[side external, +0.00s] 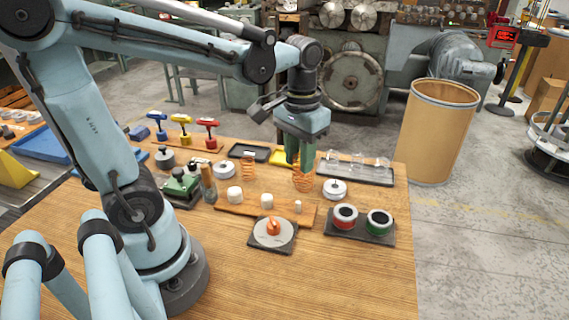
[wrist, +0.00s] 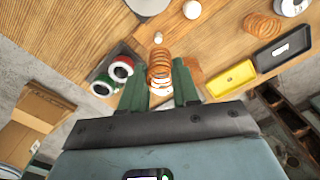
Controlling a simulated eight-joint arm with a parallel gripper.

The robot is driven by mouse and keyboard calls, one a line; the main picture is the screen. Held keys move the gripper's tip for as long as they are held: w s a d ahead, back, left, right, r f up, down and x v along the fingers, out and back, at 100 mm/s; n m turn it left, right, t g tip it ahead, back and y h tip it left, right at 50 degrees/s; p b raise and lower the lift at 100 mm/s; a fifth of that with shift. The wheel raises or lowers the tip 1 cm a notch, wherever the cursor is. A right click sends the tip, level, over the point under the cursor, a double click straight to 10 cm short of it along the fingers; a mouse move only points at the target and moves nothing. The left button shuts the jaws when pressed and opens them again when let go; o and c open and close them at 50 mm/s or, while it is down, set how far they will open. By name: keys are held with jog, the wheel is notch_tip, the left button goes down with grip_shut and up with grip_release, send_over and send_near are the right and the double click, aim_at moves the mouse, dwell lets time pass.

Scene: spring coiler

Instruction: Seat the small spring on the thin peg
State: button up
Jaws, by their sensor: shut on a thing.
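My gripper (side external: 299,163) points down over the table and also shows in the wrist view (wrist: 161,88). It is shut on an orange coil spring (wrist: 159,60) between its green fingers. In the side view orange coils (side external: 303,182) show at and just below the fingertips; I cannot tell how much of this is the held spring. More orange coil (wrist: 193,68) shows partly behind the right finger in the wrist view. The thin white peg (side external: 298,206) stands at the right end of a wooden strip (side external: 250,211), apart from the spring, and also shows in the wrist view (wrist: 158,38).
Two thicker white pegs (side external: 234,194) (side external: 267,200) share the strip. Another orange spring (side external: 249,167) stands to the left. A tray with clear domes (side external: 372,175), a white-topped disc (side external: 335,189) and a dark block with red and green cups (side external: 347,233) are to the right.

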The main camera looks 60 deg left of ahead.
send_over(298, 202)
jog(key=shift+f, duration=2.6)
jog(key=shift+f, duration=1.85)
dwell(1.0)
jog(key=o, duration=1.2)
jog(key=shift+r, duration=5.6)
